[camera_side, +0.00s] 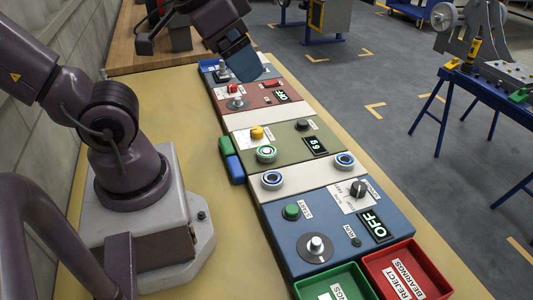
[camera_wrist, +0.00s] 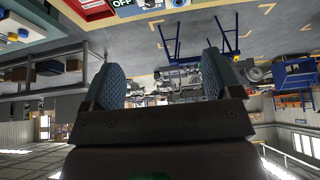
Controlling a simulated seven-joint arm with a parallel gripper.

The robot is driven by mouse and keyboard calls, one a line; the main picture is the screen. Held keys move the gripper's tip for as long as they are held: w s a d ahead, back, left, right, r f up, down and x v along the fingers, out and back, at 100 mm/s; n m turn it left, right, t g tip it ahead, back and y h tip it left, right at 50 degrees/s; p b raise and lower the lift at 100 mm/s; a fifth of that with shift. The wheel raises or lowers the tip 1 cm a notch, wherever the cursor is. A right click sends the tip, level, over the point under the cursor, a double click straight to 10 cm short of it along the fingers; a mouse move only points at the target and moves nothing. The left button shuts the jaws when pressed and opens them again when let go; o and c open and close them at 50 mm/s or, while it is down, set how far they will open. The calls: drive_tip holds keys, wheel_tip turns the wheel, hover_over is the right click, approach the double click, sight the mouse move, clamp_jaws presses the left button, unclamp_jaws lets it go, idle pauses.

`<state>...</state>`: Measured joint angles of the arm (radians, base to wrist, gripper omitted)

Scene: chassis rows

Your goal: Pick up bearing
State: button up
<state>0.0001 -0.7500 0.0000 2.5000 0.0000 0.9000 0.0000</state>
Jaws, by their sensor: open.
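Two bearings, pale rings with blue, lie on the white strip between the green and blue panels: a left bearing (camera_side: 272,180) and a right bearing (camera_side: 344,160). A third ring-shaped bearing (camera_side: 266,154), with a greenish edge, sits on the green panel just behind them. My gripper (camera_side: 243,62) is above the far end of the panel row, well away from all three. In the wrist view my gripper (camera_wrist: 162,82) has its two blue textured fingers wide apart with nothing between them. No bearing can be made out in the wrist view.
The blue panel (camera_side: 375,200) has a green button, a dark knob and a metal post. A green bin (camera_side: 359,275) and a red bin (camera_side: 440,283) labelled for reject bearings stand at the near end. The red panel (camera_side: 262,103) lies beyond the green panel (camera_side: 290,152).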

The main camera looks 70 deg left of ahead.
drive_tip(key=n+g+y, duration=0.3)
drive_tip(key=n+y, duration=0.1)
drive_tip(key=n, duration=0.7)
approach(267, 151)
drive_tip(key=shift+x, duration=4.65)
drive_tip(key=shift+r, duration=0.1)
drive_tip(key=c, duration=1.1)
